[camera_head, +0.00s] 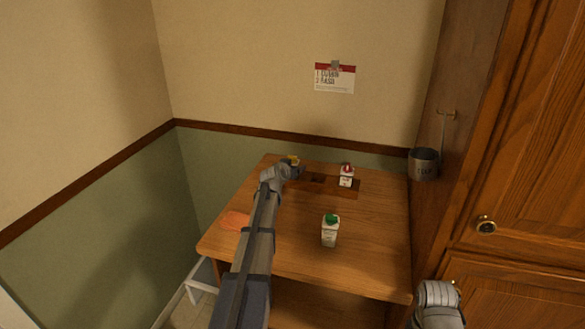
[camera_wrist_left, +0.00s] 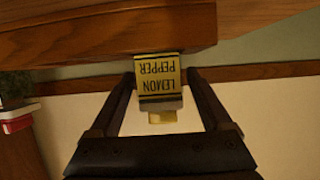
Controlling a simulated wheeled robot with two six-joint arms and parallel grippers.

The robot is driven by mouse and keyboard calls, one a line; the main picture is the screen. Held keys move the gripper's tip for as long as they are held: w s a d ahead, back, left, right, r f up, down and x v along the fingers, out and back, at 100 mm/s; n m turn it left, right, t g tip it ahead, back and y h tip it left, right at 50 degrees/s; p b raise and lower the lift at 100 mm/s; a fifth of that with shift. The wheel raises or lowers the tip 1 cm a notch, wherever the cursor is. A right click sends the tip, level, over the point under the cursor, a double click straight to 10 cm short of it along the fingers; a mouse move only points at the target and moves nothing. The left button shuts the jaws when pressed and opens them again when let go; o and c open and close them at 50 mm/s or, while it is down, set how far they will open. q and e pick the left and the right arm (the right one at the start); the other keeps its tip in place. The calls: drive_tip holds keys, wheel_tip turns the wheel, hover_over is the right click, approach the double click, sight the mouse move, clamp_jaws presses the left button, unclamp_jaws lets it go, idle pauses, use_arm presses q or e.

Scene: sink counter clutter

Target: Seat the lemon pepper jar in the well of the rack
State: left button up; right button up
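The lemon pepper jar (camera_wrist_left: 158,78) has a yellow label and a yellow top. It lies between the two fingers of my left gripper (camera_wrist_left: 160,76) in the left wrist view, which shows it upside down. A thin gap seems to show by the right finger, so I cannot tell whether the fingers press on it. The jar's base meets a wooden edge. In the head view its yellow top (camera_head: 293,159) shows at the table's back left, beside my left gripper (camera_head: 293,168). The dark brown rack (camera_head: 325,188) is right of it, with a dark opening near its left part.
A red-topped white jar (camera_head: 346,177) stands at the rack's right part. A green-topped carton (camera_head: 330,231) stands mid-table. An orange item (camera_head: 235,220) lies at the left edge. A cup (camera_head: 424,163) hangs on the cabinet at right. The table's front right (camera_head: 375,265) is clear.

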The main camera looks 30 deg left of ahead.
use_arm(q)
drive_tip(key=shift+o, duration=0.4)
drive_tip(key=shift+r, duration=0.15)
drive_tip(key=shift+s+d+r+p, duration=0.1)
drive_tip(key=shift+s+r+p, duration=0.05)
drive_tip(key=shift+s+p, duration=0.15)
drive_tip(key=p+v, duration=0.4)
drive_tip(key=v, duration=0.7)
drive_tip(key=shift+s+r, duration=0.15)
